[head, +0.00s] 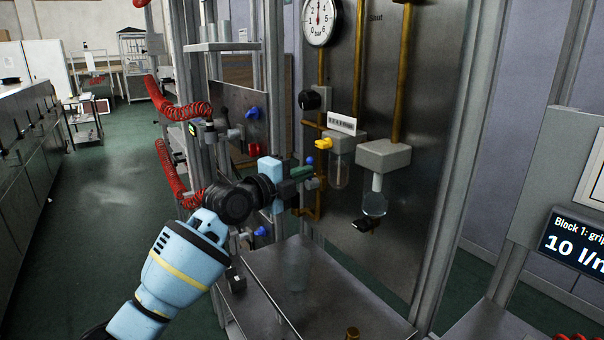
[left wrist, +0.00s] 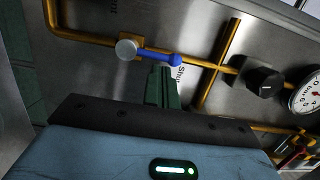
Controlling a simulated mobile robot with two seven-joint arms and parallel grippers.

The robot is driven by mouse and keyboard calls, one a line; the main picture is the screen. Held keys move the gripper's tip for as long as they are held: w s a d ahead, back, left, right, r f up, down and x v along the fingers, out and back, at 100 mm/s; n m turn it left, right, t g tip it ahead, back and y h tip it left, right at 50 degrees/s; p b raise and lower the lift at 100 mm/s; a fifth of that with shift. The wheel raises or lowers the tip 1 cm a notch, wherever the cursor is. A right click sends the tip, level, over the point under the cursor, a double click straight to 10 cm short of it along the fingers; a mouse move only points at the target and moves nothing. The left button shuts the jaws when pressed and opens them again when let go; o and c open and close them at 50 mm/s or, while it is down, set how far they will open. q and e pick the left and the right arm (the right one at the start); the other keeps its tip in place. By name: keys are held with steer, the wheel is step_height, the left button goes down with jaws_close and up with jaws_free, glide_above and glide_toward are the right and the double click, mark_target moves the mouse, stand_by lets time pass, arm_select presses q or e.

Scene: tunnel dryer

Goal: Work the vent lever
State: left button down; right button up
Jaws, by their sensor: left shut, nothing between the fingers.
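A blue lever (left wrist: 158,55) with a ball end sits on a round grey valve hub (left wrist: 128,48) on a brass pipe in the left wrist view. It points sideways, close to a printed "Shut" label. In the head view only its blue ball (head: 310,160) shows clearly; the rest is hidden behind my gripper. My left gripper (head: 301,172) is shut and empty in front of the panel. Its green fingertips (left wrist: 166,72) are right at the lever's ball end; I cannot tell whether they touch it. My right gripper is not in view.
A yellow handle (head: 323,143), a filter bowl unit (head: 384,156), a black knob (head: 309,99) and a pressure gauge (head: 319,22) crowd the panel close by. A steel table (head: 320,285) lies below. Red coiled hoses (head: 180,110) hang at left.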

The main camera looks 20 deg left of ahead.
arm_select(q)
steer(key=shift+w, duration=0.15)
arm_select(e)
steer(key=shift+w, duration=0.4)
arm_select(q)
steer(key=shift+a, duration=0.1)
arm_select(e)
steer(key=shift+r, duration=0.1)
